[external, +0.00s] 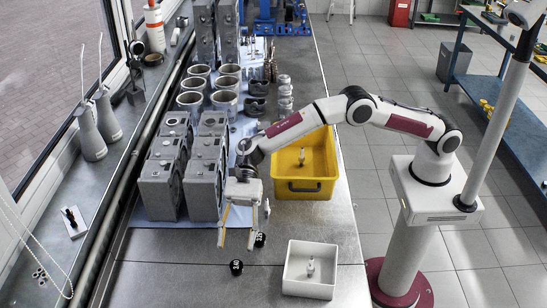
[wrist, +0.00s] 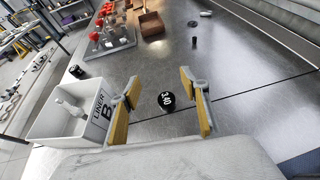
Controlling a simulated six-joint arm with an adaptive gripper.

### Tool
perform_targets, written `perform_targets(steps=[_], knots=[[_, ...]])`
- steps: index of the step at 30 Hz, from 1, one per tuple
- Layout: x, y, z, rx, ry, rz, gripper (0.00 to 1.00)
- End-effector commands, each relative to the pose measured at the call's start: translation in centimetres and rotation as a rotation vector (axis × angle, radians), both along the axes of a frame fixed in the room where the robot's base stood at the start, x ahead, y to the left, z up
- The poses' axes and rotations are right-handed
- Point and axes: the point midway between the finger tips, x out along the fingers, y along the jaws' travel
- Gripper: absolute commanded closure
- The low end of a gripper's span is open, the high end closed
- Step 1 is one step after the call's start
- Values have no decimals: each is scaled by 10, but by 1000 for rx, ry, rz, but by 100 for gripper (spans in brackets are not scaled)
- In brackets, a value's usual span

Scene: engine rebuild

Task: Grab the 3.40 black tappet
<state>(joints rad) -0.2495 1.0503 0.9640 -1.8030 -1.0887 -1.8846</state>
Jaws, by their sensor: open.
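The black tappet marked 3.40 (external: 236,267) stands on the grey metal table. In the wrist view the same tappet (wrist: 167,101) shows its white number between my fingers, with clear space on both sides. My gripper (external: 237,241) is open and empty, fingers pointing down, above and slightly behind the tappet in the external view. Its two yellow-padded fingers also frame the wrist view (wrist: 160,84). A second black tappet (external: 260,240) stands close behind and to the right; its number is too small to read surely.
A white box (external: 310,270) holding a small pale part stands to the right; its wall reads LINER B in the wrist view (wrist: 93,126). A yellow bin (external: 305,187) is behind it. Grey engine blocks (external: 165,185) stand left. The table's front left is clear.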

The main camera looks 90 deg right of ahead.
Motion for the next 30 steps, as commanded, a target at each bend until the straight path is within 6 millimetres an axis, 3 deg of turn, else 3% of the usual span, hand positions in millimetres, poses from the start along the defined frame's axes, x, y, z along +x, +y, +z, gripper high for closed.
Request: perform_targets(steps=[7, 18, 30], knots=[[0, 0, -5, 0, 2, -1, 54], [0, 0, -33, 1, 2, -2, 54], [0, 0, -36, 0, 1, -2, 54]])
